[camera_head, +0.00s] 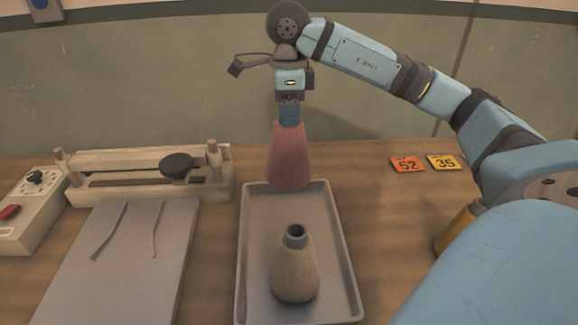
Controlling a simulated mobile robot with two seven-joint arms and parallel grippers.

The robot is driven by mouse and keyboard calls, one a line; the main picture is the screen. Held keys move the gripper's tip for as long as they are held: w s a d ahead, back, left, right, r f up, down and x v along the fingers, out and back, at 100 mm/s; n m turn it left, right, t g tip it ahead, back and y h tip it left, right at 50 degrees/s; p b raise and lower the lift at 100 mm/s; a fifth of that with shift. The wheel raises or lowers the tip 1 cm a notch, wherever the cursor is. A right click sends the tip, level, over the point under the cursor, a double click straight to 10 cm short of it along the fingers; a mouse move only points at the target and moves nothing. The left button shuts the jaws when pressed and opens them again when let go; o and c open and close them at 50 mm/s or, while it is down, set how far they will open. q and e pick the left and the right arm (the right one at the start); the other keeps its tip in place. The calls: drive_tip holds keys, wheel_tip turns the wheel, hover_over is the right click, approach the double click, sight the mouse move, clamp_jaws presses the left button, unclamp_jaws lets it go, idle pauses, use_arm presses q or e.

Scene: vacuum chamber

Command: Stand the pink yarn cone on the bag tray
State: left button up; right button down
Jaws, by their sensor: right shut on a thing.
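The pink yarn cone (290,158) is upright in my right gripper (290,104), its wide end down. My right gripper is shut on the cone's narrow top. The cone hangs in front of the far end of the bag tray (260,225), a grey metal tray on the table. I cannot tell how large the gap under the cone is, or whether its base touches the tray. A beige cone (296,270) with a dark open top stands upright in the near part of the tray. My left gripper is not in view.
Left of the tray are a grey slab (125,260) with two thin strips, a beige sealer-like device (140,172) with a dark knob, and a control box (30,205). A yellow object (458,228) stands partly hidden behind my arm.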

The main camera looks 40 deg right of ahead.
wheel_tip(320, 180, down, 14)
idle(0.5)
drive_tip(key=shift+f+b, duration=0.25)
drive_tip(key=shift+b, duration=0.15)
drive_tip(key=c, duration=0.6)
unclamp_jaws()
drive_tip(key=shift+r, duration=0.1)
wheel_tip(320, 180, up, 12)
drive_tip(key=shift+r+p, duration=0.15)
drive_tip(key=shift+p, duration=0.3)
